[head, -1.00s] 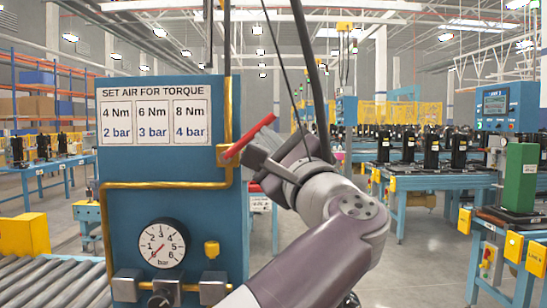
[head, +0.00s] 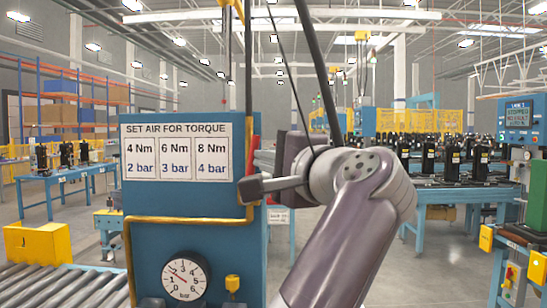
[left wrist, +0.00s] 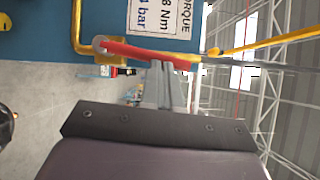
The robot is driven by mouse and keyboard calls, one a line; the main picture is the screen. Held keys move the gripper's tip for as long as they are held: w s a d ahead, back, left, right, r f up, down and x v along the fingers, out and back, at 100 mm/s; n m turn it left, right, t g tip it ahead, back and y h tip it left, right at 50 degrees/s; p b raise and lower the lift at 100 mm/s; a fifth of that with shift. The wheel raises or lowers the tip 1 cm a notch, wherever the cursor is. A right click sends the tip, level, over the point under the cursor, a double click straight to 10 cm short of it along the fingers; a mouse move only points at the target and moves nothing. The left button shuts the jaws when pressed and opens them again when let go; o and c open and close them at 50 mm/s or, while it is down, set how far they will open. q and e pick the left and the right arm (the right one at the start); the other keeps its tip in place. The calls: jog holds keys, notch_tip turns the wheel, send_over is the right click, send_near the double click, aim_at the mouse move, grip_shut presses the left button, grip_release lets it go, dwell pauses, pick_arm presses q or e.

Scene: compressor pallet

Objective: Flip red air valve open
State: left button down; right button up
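The red air valve lever (head: 254,150) stands nearly upright along the yellow pipe at the right edge of the blue panel (head: 145,230). My right gripper is not in view.
The pressure gauge (head: 185,277) sits low on the panel, under the torque sign (head: 176,150). A roller conveyor (head: 60,287) and a yellow box (head: 36,243) are at left. Blue benches with dark compressors (head: 430,155) stand behind at right. Floor right of the panel looks clear.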

pick_arm(q)
jog(key=shift+a+r, duration=0.25)
jog(key=shift+a, duration=0.2)
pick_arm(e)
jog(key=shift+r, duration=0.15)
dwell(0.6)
